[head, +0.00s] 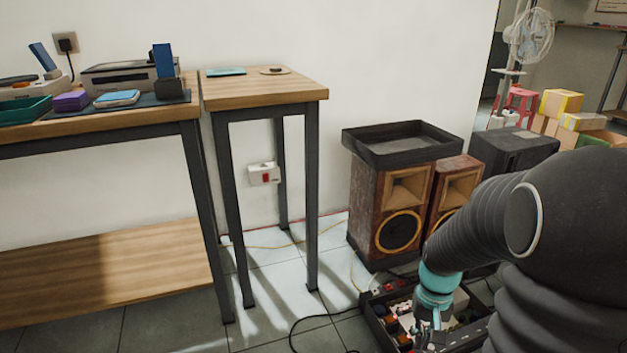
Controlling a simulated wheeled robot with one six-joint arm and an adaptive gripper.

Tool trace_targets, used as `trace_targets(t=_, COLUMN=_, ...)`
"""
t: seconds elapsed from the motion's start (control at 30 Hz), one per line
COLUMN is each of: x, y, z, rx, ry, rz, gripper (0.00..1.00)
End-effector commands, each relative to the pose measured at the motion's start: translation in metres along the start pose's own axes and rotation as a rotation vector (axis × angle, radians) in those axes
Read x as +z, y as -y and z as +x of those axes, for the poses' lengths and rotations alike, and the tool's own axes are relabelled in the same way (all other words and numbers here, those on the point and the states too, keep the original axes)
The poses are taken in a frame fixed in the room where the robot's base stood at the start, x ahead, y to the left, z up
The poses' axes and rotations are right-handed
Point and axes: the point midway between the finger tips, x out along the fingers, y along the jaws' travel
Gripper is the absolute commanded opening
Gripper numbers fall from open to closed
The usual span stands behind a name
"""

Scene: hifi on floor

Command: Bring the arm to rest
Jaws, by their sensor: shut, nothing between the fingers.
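My arm comes in from the right edge of the head view and bends down to the floor area. My gripper (432,322) is at its lower end, below a teal wrist ring, and points downward. It is shut with nothing between its fingers. It is over or in front of a dark open box (376,318) on the floor that holds several small mixed items. The fingertips are small and partly lost against the box's contents, so I cannot tell whether they touch anything.
Wooden speakers (376,207) stand behind my gripper, with a black tray (372,153) on top. A tall narrow table (262,93) and a longer workbench (150,117) are at left. A black cable (305,322) lies on the floor. Boxes (560,103) and a fan (531,36) stand at back right.

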Motion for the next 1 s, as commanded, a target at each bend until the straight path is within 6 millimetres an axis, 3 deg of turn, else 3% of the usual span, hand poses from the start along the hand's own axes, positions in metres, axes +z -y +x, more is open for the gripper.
trace_targets(t=0.03, x=0.009, y=0.004, z=-0.017, rx=0.001, ry=-0.024, rz=-0.008, gripper=0.0)
trace_targets(t=0.3, x=0.06, y=0.02, z=-0.078, rx=0.003, ry=-0.133, rz=-0.044, gripper=0.0)
trace_targets(t=0.7, x=0.129, y=0.038, z=-0.15, rx=-0.008, ry=-0.363, rz=-0.119, gripper=0.0)
trace_targets(t=1.0, x=0.16, y=0.048, z=-0.198, rx=-0.029, ry=-0.554, rz=-0.172, gripper=0.0)
